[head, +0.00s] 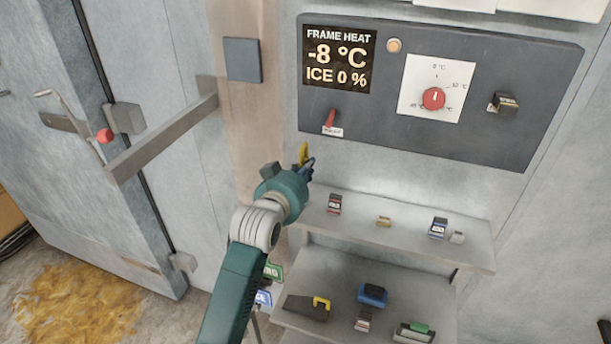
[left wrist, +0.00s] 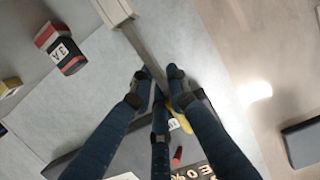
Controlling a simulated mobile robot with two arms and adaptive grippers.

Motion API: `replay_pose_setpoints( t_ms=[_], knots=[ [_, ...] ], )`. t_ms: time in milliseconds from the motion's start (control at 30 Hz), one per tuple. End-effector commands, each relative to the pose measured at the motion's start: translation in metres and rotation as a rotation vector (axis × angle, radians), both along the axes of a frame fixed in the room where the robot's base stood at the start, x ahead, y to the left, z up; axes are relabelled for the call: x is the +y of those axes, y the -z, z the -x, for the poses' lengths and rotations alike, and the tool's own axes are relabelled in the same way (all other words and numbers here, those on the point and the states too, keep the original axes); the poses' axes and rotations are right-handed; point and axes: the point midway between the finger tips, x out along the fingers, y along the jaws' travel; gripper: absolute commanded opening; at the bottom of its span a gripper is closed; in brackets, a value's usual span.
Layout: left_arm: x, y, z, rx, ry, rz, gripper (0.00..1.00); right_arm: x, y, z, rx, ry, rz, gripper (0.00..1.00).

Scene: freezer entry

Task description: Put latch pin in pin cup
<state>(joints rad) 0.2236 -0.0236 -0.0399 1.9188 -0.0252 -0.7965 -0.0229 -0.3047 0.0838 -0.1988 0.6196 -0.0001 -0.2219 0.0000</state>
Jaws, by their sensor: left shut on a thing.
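My left gripper (head: 306,166) is in front of the wall, below the control panel's left end. In the head view a yellow piece (head: 303,152), which looks like the latch pin, sticks up at its fingertips. In the left wrist view the dark blue fingers (left wrist: 165,98) are closed in around this yellow piece (left wrist: 182,120), mostly hidden behind them. I cannot single out the pin cup for certain; a small yellow-brown item (head: 383,222) lies on the upper shelf. My right gripper is not in view.
The dark control panel (head: 430,132) has a red lever (head: 331,117) just above the gripper. The grey shelf (head: 410,236) holds small boxes, with tools on a lower shelf (head: 345,335). A metal bar (head: 165,135) crosses the door at left.

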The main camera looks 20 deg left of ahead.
Motion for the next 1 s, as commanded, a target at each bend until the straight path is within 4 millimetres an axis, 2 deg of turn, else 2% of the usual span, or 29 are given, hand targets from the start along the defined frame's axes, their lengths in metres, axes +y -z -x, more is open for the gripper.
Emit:
replay_pose_setpoints(
  t_ms=[200, 633, 667, 733, 1000],
  knots=[
    [0.0, 0.027, 0.0, -0.002, 0.0, 0.0, 0.0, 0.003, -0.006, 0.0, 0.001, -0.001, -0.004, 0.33],
    [0.0, 0.033, 0.0, -0.007, 0.0, 0.0, 0.0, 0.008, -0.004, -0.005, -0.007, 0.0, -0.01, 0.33],
    [0.0, 0.033, 0.0, -0.007, 0.0, 0.0, 0.19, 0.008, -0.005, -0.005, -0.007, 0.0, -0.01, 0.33],
    [0.0, 0.032, 0.0, -0.007, 0.0, 0.0, 0.33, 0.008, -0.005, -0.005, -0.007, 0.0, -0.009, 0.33],
    [0.0, 0.032, 0.0, -0.007, 0.0, 0.0, 0.34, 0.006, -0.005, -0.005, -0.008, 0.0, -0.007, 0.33]
  ],
)
